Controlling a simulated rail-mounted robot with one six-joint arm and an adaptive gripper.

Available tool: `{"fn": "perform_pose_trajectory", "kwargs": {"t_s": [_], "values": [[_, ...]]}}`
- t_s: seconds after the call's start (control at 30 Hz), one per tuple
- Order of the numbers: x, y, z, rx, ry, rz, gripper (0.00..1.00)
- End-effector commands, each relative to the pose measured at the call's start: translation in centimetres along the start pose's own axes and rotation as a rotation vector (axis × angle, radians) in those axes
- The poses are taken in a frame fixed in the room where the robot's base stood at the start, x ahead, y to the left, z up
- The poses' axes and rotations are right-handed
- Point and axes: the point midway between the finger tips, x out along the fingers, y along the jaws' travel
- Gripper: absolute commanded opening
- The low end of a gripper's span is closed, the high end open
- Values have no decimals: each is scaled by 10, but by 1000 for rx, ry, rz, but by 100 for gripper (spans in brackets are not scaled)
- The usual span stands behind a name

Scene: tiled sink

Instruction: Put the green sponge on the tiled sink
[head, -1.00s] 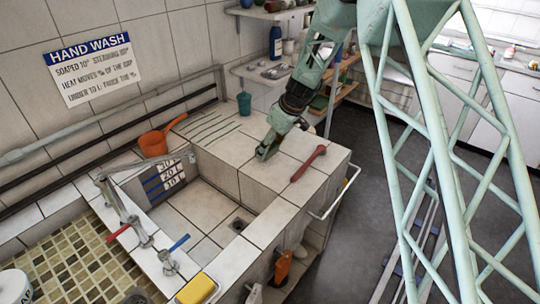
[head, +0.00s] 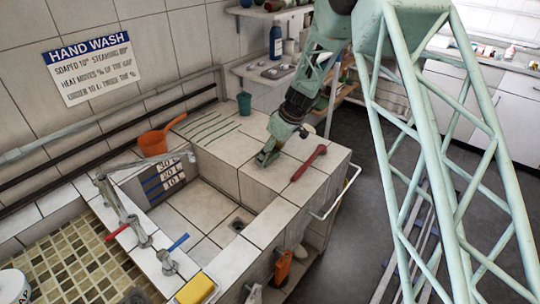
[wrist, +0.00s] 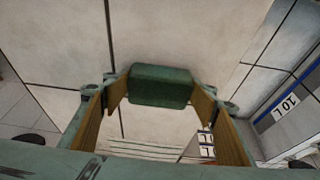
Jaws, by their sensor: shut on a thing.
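My gripper (head: 266,158) is low over the tiled ledge at the back right of the tiled sink (head: 262,222). In the wrist view the green sponge (wrist: 161,86), a dark green block, sits between the two fingertips, and my gripper is shut on it. Pale tiles with dark joints fill the view behind the sponge. The sponge cannot be made out in the head view, where the gripper hides it. I cannot tell whether it touches the tiles.
A red tool (head: 309,162) lies on the ledge just right of my gripper. An orange scoop (head: 155,142) and a teal cup (head: 244,103) stand toward the wall. The basin lies left of the gripper, with taps (head: 150,245) and a yellow sponge (head: 195,289) nearer the front.

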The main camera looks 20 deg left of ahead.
Motion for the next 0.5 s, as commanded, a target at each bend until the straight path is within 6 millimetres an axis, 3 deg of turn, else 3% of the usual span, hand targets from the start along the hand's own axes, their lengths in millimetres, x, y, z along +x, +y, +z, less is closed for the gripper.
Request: {"fn": "perform_pose_trajectory", "kwargs": {"t_s": [0.13,0.3,0.5], "values": [[3,0,1,0,0,0,48],[2,0,1,0,0,0,67],[2,0,1,0,0,0,67]]}}
